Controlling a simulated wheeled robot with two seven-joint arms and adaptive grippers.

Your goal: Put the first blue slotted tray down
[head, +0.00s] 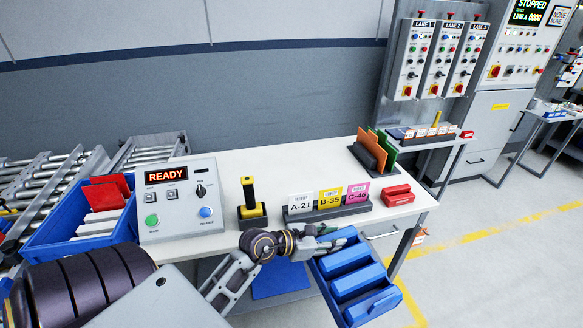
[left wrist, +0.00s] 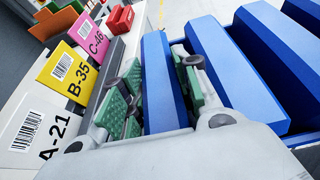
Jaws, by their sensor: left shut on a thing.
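The blue slotted tray (head: 352,282) has several raised ribs. It hangs tilted off the front right of the white table, seemingly in the air. In the left wrist view, the green-padded fingers (left wrist: 155,92) stand on either side of one blue rib (left wrist: 160,75), and more of the tray's ribs (left wrist: 236,68) fill the right side. The gripper hides part of the tray's left end. My right gripper is in neither view.
On the white table (head: 270,165) stand a READY console (head: 180,200), a yellow-handled tool (head: 250,200), a card rack (head: 328,211), a red block (head: 397,195) and an orange-green panel stand (head: 372,150). A blue bin (head: 75,245) with red and white pieces is at left. Floor at right is clear.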

